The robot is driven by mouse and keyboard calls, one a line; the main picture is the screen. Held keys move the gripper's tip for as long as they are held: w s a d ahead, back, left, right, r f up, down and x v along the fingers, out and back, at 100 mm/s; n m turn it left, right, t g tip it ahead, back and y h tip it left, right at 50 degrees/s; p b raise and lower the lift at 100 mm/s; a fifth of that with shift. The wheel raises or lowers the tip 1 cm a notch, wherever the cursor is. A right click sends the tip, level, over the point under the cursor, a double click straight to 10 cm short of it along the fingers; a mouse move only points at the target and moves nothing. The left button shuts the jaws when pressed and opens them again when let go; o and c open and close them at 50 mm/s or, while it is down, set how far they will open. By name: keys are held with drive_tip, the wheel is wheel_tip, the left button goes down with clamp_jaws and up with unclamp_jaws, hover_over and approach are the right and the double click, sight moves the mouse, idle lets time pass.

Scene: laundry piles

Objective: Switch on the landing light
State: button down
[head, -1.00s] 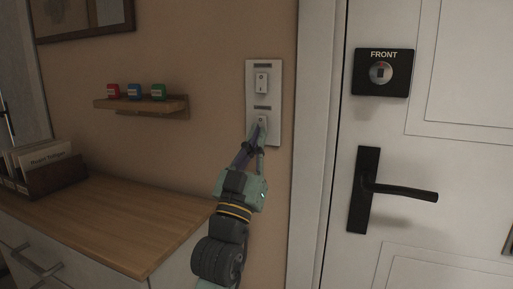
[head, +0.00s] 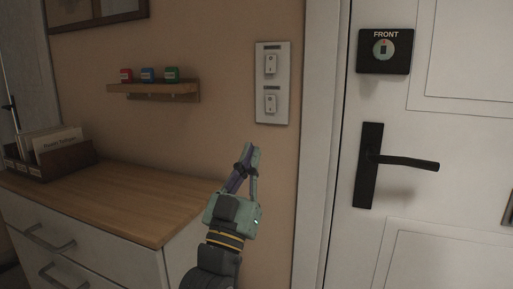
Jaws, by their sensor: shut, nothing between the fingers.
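A pale wall plate (head: 273,83) with two rocker switches is on the tan wall, left of the door frame. The upper switch (head: 270,64) and the lower switch (head: 271,103) each have a small dark label above them, too small to read. I cannot tell which one is for the landing, nor whether either is on. My gripper (head: 253,148) is shut and empty. Its fingertips point up, below and slightly left of the plate in the picture, and both switches are in clear view. No lit lamp is in view.
A wooden-topped cabinet (head: 120,203) stands at the left, with a card box (head: 70,160) on it. A small wall shelf (head: 152,91) holds red, blue and green blocks. At the right is a white door with a black handle (head: 400,162) and a "FRONT" plate (head: 384,52).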

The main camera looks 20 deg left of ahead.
drive_tip(key=shift+b+v, duration=0.3)
drive_tip(key=shift+v, duration=0.75)
drive_tip(key=shift+w+f, duration=0.1)
drive_tip(key=shift+f, duration=0.05)
